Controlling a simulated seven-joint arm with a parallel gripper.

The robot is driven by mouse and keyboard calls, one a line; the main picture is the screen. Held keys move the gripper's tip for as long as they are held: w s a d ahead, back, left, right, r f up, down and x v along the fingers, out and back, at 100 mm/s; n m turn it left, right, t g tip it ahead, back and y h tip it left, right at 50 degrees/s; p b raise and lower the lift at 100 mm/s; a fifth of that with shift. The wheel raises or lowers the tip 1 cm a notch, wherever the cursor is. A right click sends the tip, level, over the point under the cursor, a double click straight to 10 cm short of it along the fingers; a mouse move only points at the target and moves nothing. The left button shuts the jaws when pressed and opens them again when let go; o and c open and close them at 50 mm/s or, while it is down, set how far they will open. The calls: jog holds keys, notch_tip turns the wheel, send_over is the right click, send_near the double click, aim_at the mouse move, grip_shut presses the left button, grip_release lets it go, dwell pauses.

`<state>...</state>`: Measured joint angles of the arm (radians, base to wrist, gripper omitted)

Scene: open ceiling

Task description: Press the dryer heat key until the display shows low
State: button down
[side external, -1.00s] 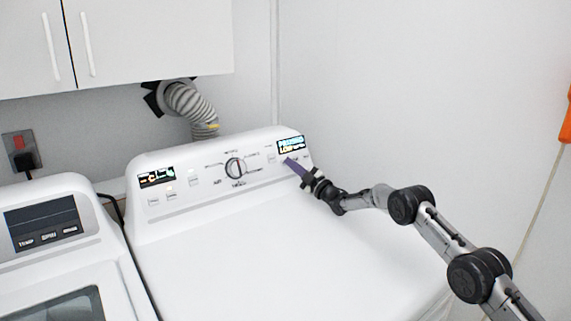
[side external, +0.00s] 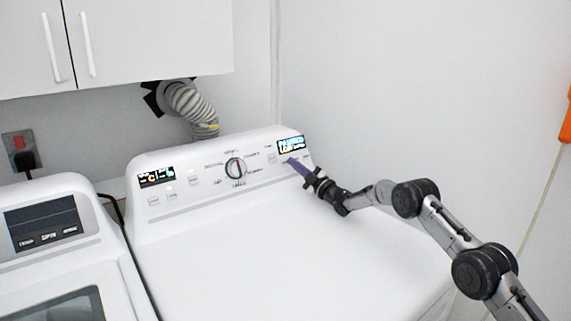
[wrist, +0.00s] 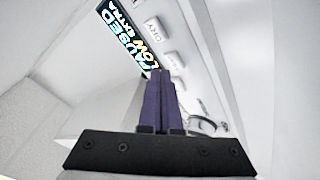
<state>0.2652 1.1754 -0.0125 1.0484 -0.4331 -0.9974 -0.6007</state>
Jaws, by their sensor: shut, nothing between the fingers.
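The white dryer (side external: 250,235) has a sloped control panel with a lit display (side external: 291,144) at its right end. In the wrist view the display (wrist: 127,38) reads "PAUSED", "LOW" and "EXTRA". Pale keys sit beside it, one marked "DRY" (wrist: 155,27); another key (wrist: 173,60) lies close to my fingertips, its label unreadable. My gripper (side external: 289,161) has purple fingers, shut and empty, with tips at the panel just below the display. In the wrist view the fingers (wrist: 160,76) hide the spot under their tips, so I cannot tell whether they touch a key.
A round dial (side external: 236,168) is mid-panel, with a second small display (side external: 157,177) at the left. A washer (side external: 50,240) stands left of the dryer. Cabinets (side external: 150,40) and a vent hose (side external: 190,102) are behind. The dryer top is clear.

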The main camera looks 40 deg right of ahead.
jog(key=shift+s+r, duration=0.3)
jog(key=shift+s, duration=0.5)
jog(key=shift+s+r, duration=0.25)
jog(key=shift+s, duration=0.5)
jog(key=shift+s+r, duration=0.3)
jog(key=shift+s, duration=0.5)
jog(key=s+a+r+t, duration=0.1)
jog(key=s+a+r, duration=0.25)
jog(key=r, duration=0.65)
jog(key=s+a+r+y, duration=0.1)
jog(key=s+a+r, duration=0.25)
jog(key=r, duration=0.65)
jog(key=s+a+r+t, duration=0.15)
jog(key=s+r, duration=0.25)
jog(key=r, duration=0.6)
jog(key=s+a+r+m+g+h, duration=0.2)
jog(key=s+a+r, duration=0.15)
jog(key=s, duration=0.55)
jog(key=s+f+m+g+h, duration=0.2)
jog(key=s+f+m+g, duration=0.25)
jog(key=s, duration=1.05)
jog(key=s+a+f+m+g, duration=0.1)
jog(key=s+f+m+g, duration=0.4)
jog(key=s+f+g, duration=0.6)
jog(key=s+f, duration=1.2)
jog(key=f, duration=0.3)
jog(key=shift+a+f+m+g+y, duration=0.2)
jog(key=shift+f+m+g+y, duration=0.1)
jog(key=shift+f+m+y, duration=0.1)
